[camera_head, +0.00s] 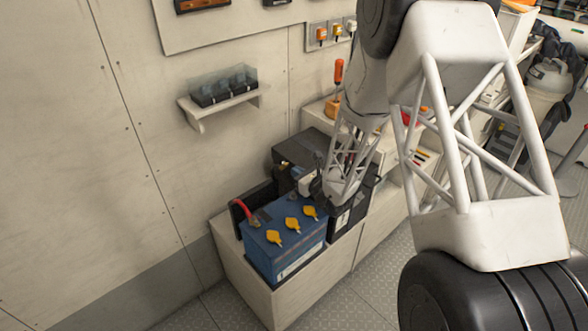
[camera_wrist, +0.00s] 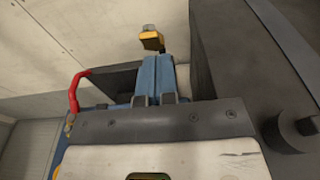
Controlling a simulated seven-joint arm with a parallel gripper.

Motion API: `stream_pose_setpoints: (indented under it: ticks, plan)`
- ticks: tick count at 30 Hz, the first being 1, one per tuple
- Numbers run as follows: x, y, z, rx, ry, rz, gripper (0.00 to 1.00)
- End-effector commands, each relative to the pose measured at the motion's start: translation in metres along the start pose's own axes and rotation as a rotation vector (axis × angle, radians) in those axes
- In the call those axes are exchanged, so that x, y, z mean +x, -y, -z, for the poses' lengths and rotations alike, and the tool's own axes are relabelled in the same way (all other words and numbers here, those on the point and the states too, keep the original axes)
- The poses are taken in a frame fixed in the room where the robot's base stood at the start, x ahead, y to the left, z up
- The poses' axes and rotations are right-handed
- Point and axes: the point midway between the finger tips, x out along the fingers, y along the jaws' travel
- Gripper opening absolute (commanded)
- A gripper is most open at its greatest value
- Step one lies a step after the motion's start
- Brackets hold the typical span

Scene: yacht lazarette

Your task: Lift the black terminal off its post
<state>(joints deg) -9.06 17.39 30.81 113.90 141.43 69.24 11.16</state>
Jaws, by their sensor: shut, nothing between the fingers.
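The blue battery (camera_head: 283,240) with yellow caps stands on a pale bench. A red cable (camera_head: 243,210) reaches its far left corner; the red cable also shows in the wrist view (camera_wrist: 75,92). In the head view my wrist is over the battery's far right end and hides that corner. I cannot make out the black terminal or its post clearly in either view.
Dark boxes (camera_head: 303,148) stand behind the battery, close to my wrist. A small wall shelf (camera_head: 222,104) holds black items under a clear cover. An orange-handled tool (camera_head: 338,72) stands upright farther back. The floor (camera_head: 350,303) in front of the bench is clear.

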Motion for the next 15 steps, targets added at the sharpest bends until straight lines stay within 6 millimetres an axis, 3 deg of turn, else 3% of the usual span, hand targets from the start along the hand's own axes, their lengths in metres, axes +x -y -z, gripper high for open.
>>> stream_pose_setpoints:
  ticks: [3, 15]
  plan:
    - [-0.014, 0.000, 0.011, 0.001, -0.002, 0.001, 0.00]
    - [-0.068, 0.001, 0.004, -0.001, -0.001, 0.002, 0.00]
